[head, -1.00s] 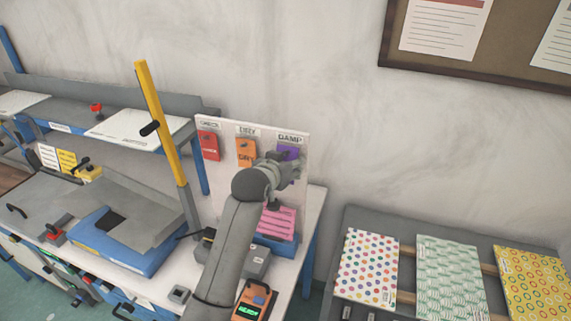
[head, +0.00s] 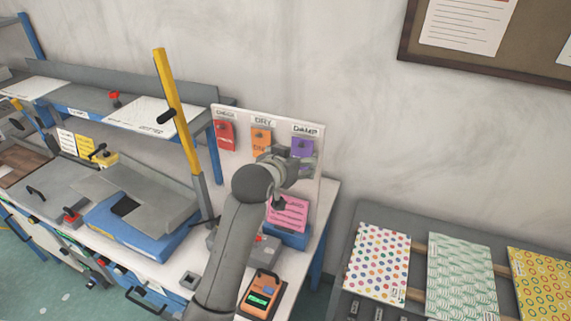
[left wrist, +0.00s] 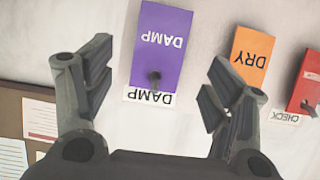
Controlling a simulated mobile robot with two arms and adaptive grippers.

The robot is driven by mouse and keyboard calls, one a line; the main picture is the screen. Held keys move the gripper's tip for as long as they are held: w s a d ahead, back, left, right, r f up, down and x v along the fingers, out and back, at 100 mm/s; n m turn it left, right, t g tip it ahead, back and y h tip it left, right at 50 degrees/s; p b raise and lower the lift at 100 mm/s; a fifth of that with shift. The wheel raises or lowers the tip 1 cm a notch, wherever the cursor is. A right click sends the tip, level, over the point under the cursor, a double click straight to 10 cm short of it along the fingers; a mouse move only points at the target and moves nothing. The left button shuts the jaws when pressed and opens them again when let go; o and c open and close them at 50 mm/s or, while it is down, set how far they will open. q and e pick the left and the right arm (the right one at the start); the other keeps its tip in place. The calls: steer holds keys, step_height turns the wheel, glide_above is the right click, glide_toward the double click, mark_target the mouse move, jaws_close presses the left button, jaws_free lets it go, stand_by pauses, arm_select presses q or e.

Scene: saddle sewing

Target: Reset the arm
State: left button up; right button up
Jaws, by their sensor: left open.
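My left gripper (head: 297,176) is in front of the right part of the white tag board (head: 317,150), in the head view. It is open and empty. In the left wrist view the open fingers (left wrist: 158,82) frame the purple DAMP tag (left wrist: 160,50), which hangs on a dark peg above its label and appears upside down. The orange DRY tag (left wrist: 253,50) and red CHECK tag (left wrist: 307,82) hang beside it. The head view also shows the purple tag (head: 302,147), the orange tag (head: 261,138) and the red tag (head: 225,134). My right gripper is not in view.
A pink note (head: 290,212) on a blue holder (head: 287,237) stands below my gripper. An orange handheld meter (head: 261,293) lies at the bench's front. A yellow post (head: 174,105) rises left of the board. Patterned sheets (head: 376,262) lie on the right table.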

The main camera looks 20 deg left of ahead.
arm_select(q)
steer(key=v, duration=0.7)
steer(key=s+f+g, duration=0.4)
steer(key=s+f, duration=0.7)
steer(key=f, duration=0.3)
steer(key=s+f+m+g, duration=0.1)
steer(key=s+f+g, duration=0.1)
steer(key=s+f, duration=0.35)
steer(key=s+f+g, duration=0.2)
steer(key=s, duration=0.6)
steer(key=s+f+m+g, duration=0.1)
steer(key=s+f, duration=0.2)
steer(key=s, duration=0.3)
step_height(320, 180, down, 34)
steer(key=s+g+b, duration=0.2)
steer(key=b, duration=0.6)
steer(key=s+a+f+b, duration=0.1)
steer(key=s+f+b, duration=0.2)
steer(key=s+f, duration=0.5)
steer(key=s+a+f+g+b, duration=0.1)
steer(key=s+a+f+b, duration=0.1)
steer(key=s+f, duration=0.7)
step_height(320, 180, down, 6)
steer(key=shift+f+b, duration=0.1)
steer(key=shift+b, duration=0.65)
